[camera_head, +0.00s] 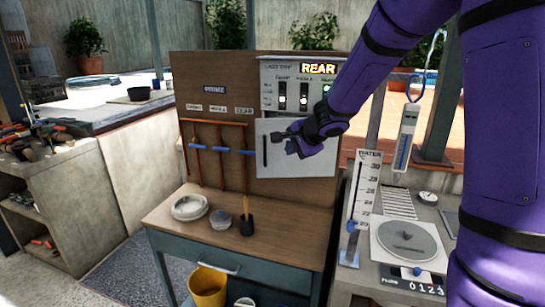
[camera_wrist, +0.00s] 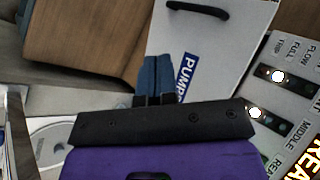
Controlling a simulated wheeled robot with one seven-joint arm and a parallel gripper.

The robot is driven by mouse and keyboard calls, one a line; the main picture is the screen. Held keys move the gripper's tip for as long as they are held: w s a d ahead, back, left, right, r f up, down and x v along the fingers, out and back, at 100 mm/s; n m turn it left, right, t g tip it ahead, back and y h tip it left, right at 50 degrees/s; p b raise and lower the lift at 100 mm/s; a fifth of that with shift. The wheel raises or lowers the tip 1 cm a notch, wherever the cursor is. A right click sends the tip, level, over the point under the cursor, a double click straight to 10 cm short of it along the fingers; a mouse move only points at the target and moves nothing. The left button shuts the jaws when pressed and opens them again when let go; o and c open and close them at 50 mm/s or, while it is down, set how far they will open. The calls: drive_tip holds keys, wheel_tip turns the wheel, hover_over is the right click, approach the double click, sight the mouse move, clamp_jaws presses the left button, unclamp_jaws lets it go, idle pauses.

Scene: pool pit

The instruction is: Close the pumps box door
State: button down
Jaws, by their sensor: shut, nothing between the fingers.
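The pumps box door (camera_head: 318,165) is a pale grey panel on the upright wooden board, below the switch panel. Its dark vertical handle (camera_head: 265,152) is near its left edge. In the wrist view the door (camera_wrist: 225,50) fills the upper middle, with the black handle (camera_wrist: 198,9) at the top and a blue PUMPS label (camera_wrist: 186,82). I cannot tell whether the door sits flush. My gripper (camera_head: 285,143) is in front of the door, right of the handle. Its blue fingers (camera_wrist: 154,75) are together and empty, close to the label; contact is unclear. My arm hides the door's upper right.
The switch panel (camera_head: 290,88) with a lit REAR sign is just above the door. Pipes with blue valve handles (camera_head: 200,147) are left of it. A wooden worktop (camera_head: 275,235) below holds round items and a brush. A water gauge (camera_head: 366,190) stands at right.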

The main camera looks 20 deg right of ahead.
sight(269, 144)
drive_tip(key=w+r+x, duration=0.2)
drive_tip(key=x, duration=1.1)
drive_tip(key=shift+a, duration=0.2)
drive_tip(key=w+m+h, duration=0.1)
drive_tip(key=w, duration=0.1)
drive_tip(key=w+d+m+h, duration=0.1)
drive_tip(key=w, duration=0.2)
drive_tip(key=w+m+h, duration=0.1)
drive_tip(key=w+m, duration=0.1)
drive_tip(key=w, duration=0.1)
drive_tip(key=shift+w+d+t, duration=0.2)
drive_tip(key=shift+d+t, duration=0.1)
drive_tip(key=shift+d, duration=0.05)
drive_tip(key=shift+w+d+r+m+h, duration=0.2)
drive_tip(key=shift+w+m+h, duration=0.1)
drive_tip(key=shift+w, duration=0.15)
